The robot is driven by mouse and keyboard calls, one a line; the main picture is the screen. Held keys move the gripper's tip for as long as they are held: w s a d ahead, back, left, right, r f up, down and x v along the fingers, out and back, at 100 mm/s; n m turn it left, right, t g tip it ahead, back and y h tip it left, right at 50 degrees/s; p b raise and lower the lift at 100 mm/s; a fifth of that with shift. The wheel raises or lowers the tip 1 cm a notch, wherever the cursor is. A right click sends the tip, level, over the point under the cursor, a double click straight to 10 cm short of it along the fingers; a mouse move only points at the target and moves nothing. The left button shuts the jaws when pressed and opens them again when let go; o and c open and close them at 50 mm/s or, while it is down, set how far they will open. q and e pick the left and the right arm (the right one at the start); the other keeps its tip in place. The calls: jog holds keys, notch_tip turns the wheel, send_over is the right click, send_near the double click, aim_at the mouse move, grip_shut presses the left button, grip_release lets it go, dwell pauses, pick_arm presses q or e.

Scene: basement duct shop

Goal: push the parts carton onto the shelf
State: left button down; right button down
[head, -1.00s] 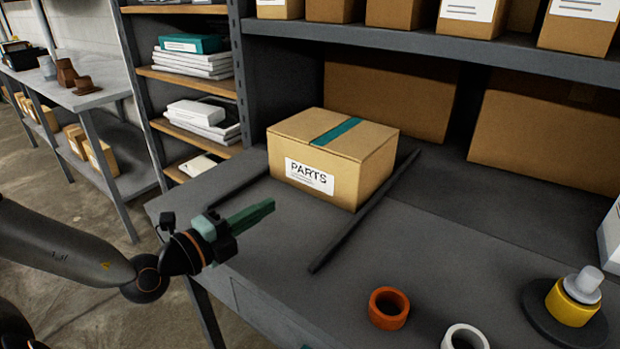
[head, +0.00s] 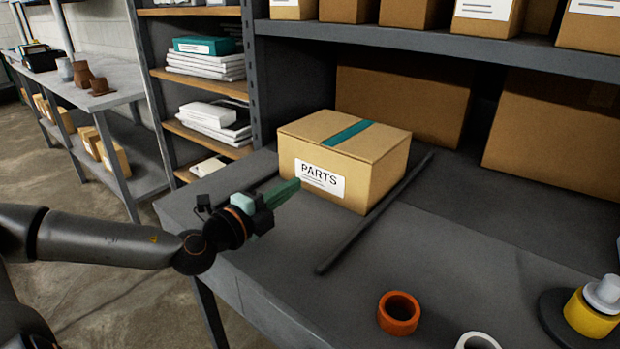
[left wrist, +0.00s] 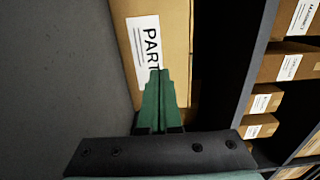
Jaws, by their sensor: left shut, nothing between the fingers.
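The parts carton (head: 345,160) is a closed tan box with a teal tape strip and a white PARTS label. It stands upright on the grey bench, just left of a dark rail (head: 375,215). The grey shelf surface (head: 490,200) runs behind and to the right of it, under an upper shelf. My left gripper (head: 297,184) is shut and empty, its green fingers pointing at the carton's label face. In the left wrist view the fingertips (left wrist: 160,75) overlap the label on the carton (left wrist: 180,30); I cannot tell whether they touch. My right gripper is out of view.
Large brown boxes (head: 400,100) stand behind the carton. An orange ring (head: 398,313), a white ring (head: 478,342) and a yellow roll (head: 590,315) sit at the bench's front right. An upright post (head: 251,70) and a side rack with papers (head: 205,65) stand left.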

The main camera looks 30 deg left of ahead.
aim_at(320, 169)
pick_arm(q)
jog(key=shift+w+r, duration=0.1)
jog(key=shift+w, duration=0.65)
jog(key=shift+w+d+r+p, duration=0.15)
jog(key=shift+w+p, duration=0.25)
jog(key=shift+w, duration=0.4)
jog(key=shift+w+d+f+p, duration=0.1)
jog(key=shift+w+p, duration=0.3)
jog(key=shift+w, duration=1.2)
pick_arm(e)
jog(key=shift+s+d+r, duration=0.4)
